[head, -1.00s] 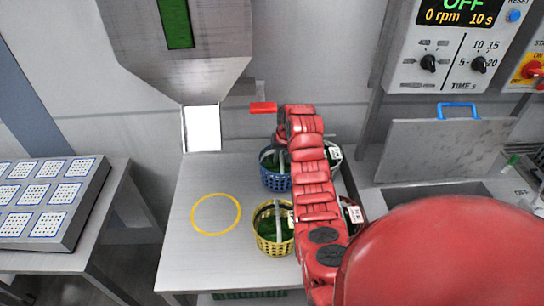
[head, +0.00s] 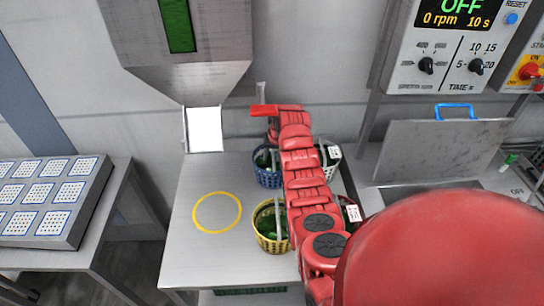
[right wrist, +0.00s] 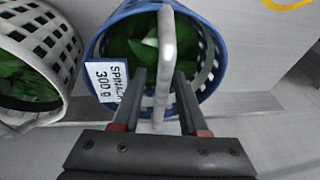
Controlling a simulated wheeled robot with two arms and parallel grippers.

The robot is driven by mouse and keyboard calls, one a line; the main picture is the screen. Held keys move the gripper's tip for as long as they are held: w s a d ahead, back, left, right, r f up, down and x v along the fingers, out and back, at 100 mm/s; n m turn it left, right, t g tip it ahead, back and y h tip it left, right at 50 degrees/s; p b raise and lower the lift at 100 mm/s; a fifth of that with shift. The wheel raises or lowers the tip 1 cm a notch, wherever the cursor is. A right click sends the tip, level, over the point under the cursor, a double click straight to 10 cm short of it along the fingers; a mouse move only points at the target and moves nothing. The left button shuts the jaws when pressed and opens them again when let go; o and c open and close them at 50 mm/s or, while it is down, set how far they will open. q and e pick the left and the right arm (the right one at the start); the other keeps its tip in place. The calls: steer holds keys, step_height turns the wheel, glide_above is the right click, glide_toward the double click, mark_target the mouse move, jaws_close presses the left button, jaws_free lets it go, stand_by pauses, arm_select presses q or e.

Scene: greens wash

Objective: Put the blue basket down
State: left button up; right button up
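The blue basket (head: 266,178) is at the back of the steel table, partly behind my right arm in the head view. It looks to be at table height; its base contact is hidden. In the right wrist view the blue basket (right wrist: 208,80) holds green leaves and has a white label reading about spinach, 300 g. Its pale handle (right wrist: 167,45) runs between the fingers of my right gripper (right wrist: 160,82). The fingers stand on either side of the handle with gaps visible, so the gripper looks open around it. My left gripper is not in view.
A yellow basket (head: 262,236) stands in front of the blue one. A white basket (right wrist: 58,75) is close beside it. A yellow ring (head: 196,222) marks clear table at left. A hopper (head: 180,52) with a red bar (head: 264,110) hangs above the back.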

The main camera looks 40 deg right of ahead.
steer(key=shift+s+r+b, duration=0.15)
steer(key=shift+r+b, duration=0.15)
steer(key=shift+r, duration=0.35)
steer(key=v, duration=1)
steer(key=shift+s+r+p, duration=0.15)
steer(key=shift+r+p, duration=0.2)
steer(key=shift+p, duration=0.1)
